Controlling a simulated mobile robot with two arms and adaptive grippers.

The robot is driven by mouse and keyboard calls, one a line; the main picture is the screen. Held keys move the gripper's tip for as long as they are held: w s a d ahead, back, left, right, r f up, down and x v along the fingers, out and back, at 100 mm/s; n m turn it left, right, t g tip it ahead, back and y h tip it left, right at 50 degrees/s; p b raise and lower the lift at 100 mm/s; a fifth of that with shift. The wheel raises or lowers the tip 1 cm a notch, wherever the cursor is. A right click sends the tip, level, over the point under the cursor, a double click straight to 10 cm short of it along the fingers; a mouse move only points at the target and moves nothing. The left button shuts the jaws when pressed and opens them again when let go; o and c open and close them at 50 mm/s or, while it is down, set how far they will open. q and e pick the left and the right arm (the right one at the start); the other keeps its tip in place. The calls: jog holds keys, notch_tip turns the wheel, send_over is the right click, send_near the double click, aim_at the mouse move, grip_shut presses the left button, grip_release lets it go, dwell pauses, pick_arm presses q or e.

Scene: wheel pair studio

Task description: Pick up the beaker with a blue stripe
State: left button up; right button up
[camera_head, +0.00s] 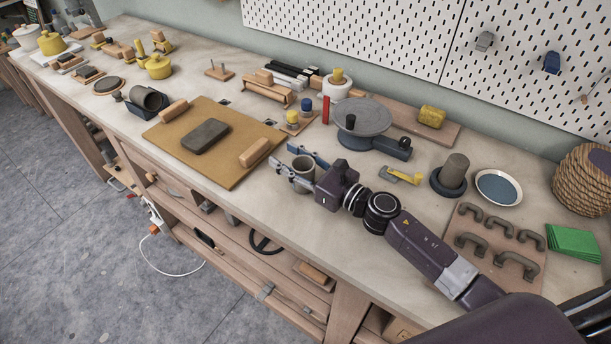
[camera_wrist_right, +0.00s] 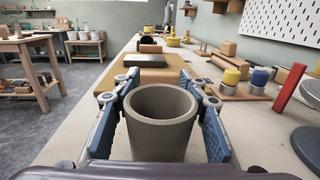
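A plain grey-brown beaker (camera_head: 303,182) stands upright near the front edge of the workbench; no blue stripe shows on its visible side. It also shows in the right wrist view (camera_wrist_right: 160,140), with its round mouth up and its inside empty. My right gripper (camera_head: 302,158) is open, with one blue-padded finger on each side of the beaker. In the wrist view (camera_wrist_right: 162,115) narrow gaps seem to separate the pads from its walls; contact is hard to judge. My left gripper is not in view.
A tan board (camera_head: 190,165) with a dark block (camera_head: 205,136) lies left of the beaker. Behind are a grey turntable (camera_head: 362,116) and a red stick (camera_head: 326,109). Another grey cylinder (camera_head: 455,169) stands in a dark dish at right, near a blue-centred bowl (camera_head: 498,188).

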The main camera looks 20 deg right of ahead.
grip_shut()
